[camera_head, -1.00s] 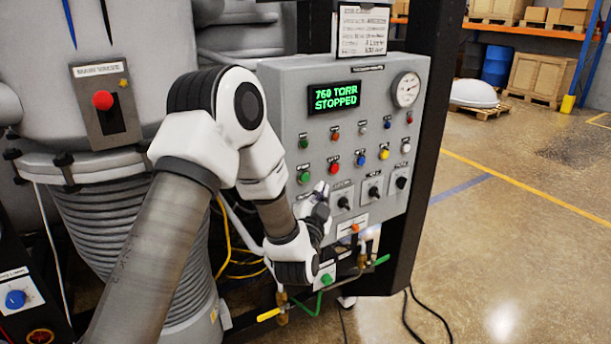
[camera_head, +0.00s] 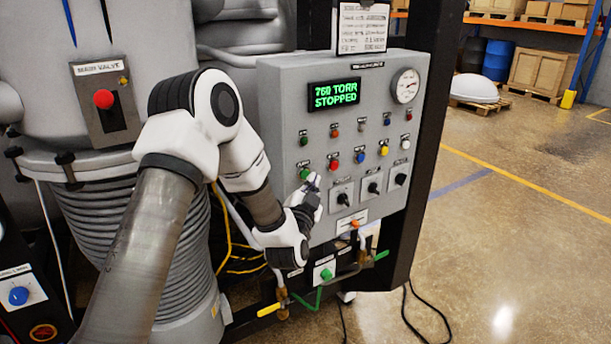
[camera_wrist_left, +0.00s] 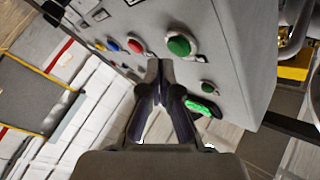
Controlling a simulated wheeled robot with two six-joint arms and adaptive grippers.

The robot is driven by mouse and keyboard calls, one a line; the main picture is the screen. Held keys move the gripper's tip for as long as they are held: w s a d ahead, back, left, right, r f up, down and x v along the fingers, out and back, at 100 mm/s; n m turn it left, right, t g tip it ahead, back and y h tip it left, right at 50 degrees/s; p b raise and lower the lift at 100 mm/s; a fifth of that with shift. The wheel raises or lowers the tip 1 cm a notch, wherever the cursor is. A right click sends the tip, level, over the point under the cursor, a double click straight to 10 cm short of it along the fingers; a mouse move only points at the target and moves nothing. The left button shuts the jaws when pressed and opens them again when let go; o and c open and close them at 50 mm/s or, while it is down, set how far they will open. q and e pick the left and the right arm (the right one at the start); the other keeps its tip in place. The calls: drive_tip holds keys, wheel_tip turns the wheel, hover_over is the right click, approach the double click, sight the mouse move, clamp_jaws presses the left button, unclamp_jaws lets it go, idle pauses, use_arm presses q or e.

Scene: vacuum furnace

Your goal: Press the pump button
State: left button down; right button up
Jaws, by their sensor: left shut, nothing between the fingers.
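The grey control panel (camera_head: 278,100) carries a green button (camera_head: 306,174) at the left end of its lower button row; the small label above it is too blurred to read for certain. My left gripper (camera_head: 313,183) is shut and empty, its fingertips close to this green button at its lower right. In the left wrist view the shut fingertips (camera_wrist_left: 159,66) appear just below and left of the large green button (camera_wrist_left: 179,46). I cannot tell whether they touch it. The panel display (camera_head: 335,95) reads 760 TORR STOPPED. My right gripper is out of view.
Red, blue and yellow buttons (camera_head: 359,157) sit to the right in the same row, with black rotary switches (camera_head: 343,198) below. A gauge (camera_head: 405,86) is at the top right. Pipes and a yellow-handled valve (camera_head: 270,310) lie under the panel.

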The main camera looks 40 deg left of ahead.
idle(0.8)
use_arm(q)
drive_tip(key=shift+w+a, duration=0.15)
drive_tip(key=shift+a, duration=0.25)
drive_tip(key=shift+w+a, duration=0.15)
drive_tip(key=shift+a, duration=0.2)
idle(0.5)
drive_tip(key=shift+d, duration=0.15)
drive_tip(key=shift+s+d, duration=0.3)
drive_tip(key=shift+d, duration=0.35)
drive_tip(key=d, duration=0.1)
drive_tip(key=s+d+b, duration=0.1)
drive_tip(key=d, duration=0.1)
drive_tip(key=s+d, duration=0.1)
drive_tip(key=shift+d+b, duration=0.3)
